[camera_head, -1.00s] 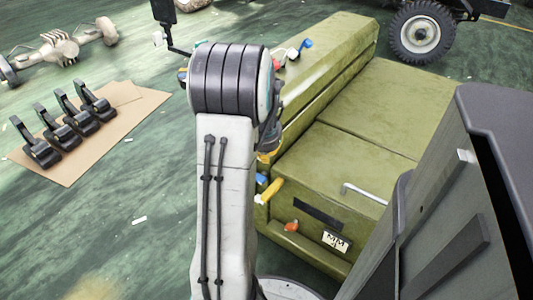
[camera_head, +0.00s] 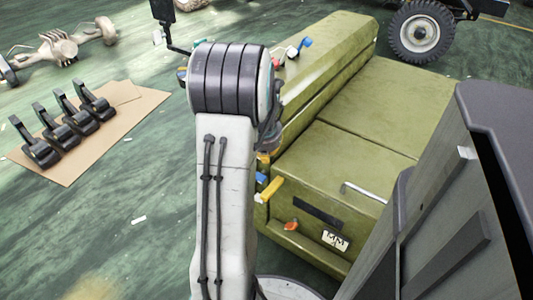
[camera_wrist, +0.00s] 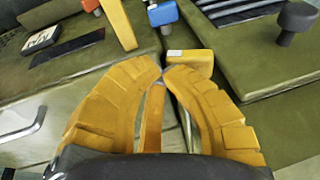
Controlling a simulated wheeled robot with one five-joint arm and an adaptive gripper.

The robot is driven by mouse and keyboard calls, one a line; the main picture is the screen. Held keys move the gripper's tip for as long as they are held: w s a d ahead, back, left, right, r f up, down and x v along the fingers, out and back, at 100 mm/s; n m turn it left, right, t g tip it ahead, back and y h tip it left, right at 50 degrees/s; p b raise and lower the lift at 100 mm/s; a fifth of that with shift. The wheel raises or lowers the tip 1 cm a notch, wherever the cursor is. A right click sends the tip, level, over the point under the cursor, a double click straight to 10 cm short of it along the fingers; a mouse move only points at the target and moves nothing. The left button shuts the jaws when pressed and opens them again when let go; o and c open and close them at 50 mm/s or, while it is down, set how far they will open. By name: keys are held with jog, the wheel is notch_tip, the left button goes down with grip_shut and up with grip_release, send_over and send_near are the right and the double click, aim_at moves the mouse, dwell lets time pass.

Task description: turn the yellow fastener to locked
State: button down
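My gripper (camera_wrist: 163,71) shows in the wrist view with two yellow, ribbed fingers whose tips come together, with little gap between them. A yellow fastener (camera_wrist: 195,63) with a small white label lies just beyond the right fingertip; whether they touch is unclear. A second yellow fastener (camera_wrist: 118,22) stands farther left, with a blue one (camera_wrist: 163,12) beside it. In the head view a yellow fastener (camera_head: 270,190) sits on the green case's near left edge, beside a blue one (camera_head: 262,179).
The green case (camera_head: 370,105) has a metal handle (camera_head: 363,192) and an orange-red fastener (camera_head: 291,226). A dark knob (camera_wrist: 296,20) stands at right in the wrist view. Several black clamps (camera_head: 60,125) lie on cardboard at left. Open floor lies between.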

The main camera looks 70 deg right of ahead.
jog(key=shift+s+a+f+b, duration=0.15)
jog(key=shift+f+b, duration=0.2)
jog(key=shift+f, duration=0.25)
jog(key=shift+w+f+b, duration=0.2)
jog(key=shift+f+b, duration=0.5)
jog(key=shift+f, duration=0.45)
jog(key=shift+w+f, duration=0.1)
jog(key=shift+f, duration=0.1)
dwell(0.4)
